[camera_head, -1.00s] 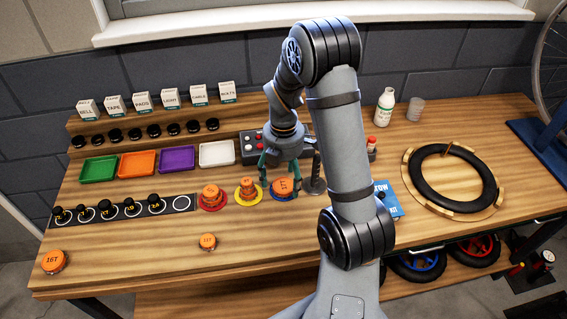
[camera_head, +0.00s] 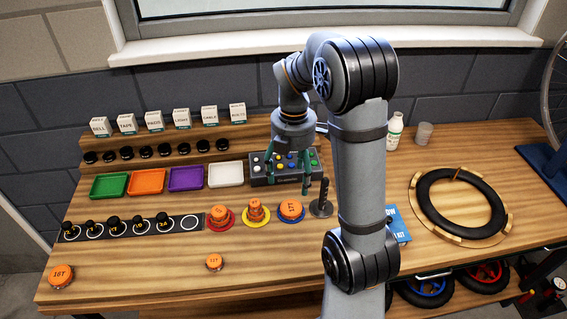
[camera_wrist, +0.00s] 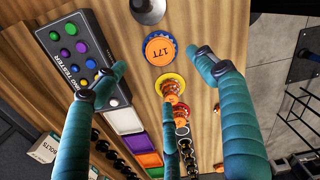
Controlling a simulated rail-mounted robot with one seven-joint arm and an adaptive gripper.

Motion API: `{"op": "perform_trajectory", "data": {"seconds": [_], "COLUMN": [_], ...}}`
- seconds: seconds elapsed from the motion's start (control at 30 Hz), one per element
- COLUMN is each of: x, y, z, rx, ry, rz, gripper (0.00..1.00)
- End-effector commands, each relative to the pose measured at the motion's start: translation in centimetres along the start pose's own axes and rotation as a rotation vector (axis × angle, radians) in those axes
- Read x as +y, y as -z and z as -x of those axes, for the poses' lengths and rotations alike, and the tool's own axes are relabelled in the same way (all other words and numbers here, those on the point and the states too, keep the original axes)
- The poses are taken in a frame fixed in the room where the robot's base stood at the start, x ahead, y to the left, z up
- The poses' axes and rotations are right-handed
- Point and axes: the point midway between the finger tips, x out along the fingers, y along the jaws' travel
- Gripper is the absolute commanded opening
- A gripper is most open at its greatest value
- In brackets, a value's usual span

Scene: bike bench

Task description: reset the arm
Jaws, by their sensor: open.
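My gripper (camera_head: 289,180) is open with nothing between its teal fingers. In the head view it hangs in front of the button box, above and behind the orange 17T disc (camera_head: 291,209), which lies on a blue ring. In the wrist view the spread fingers (camera_wrist: 158,68) frame the bench top, and the 17T disc (camera_wrist: 160,50) lies below, apart from them. My arm hides part of the bench on the right.
A red ring (camera_head: 233,219) and a yellow ring (camera_head: 267,219) hold orange discs. A dark upright post (camera_head: 321,199) stands right of the 17T disc. The button box (camera_head: 258,180) is close behind the fingers. Loose discs (camera_head: 61,275) (camera_head: 214,262) lie in front.

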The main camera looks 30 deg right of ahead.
Motion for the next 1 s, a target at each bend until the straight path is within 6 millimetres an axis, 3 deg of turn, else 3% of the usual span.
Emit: {"op": "perform_trajectory", "data": {"seconds": [0.27,0.73,1.0], "x": [-0.1,-0.2,0.1], "y": [0.1,0.1,0.0], "z": [-2.8,-12.5,-9.0], "rx": [0.002,0.002,-0.001], "ry": [0.005,0.007,-0.003], "rz": [0.001,0.001,-0.001], "gripper": [0.71,0.71,0.71]}}
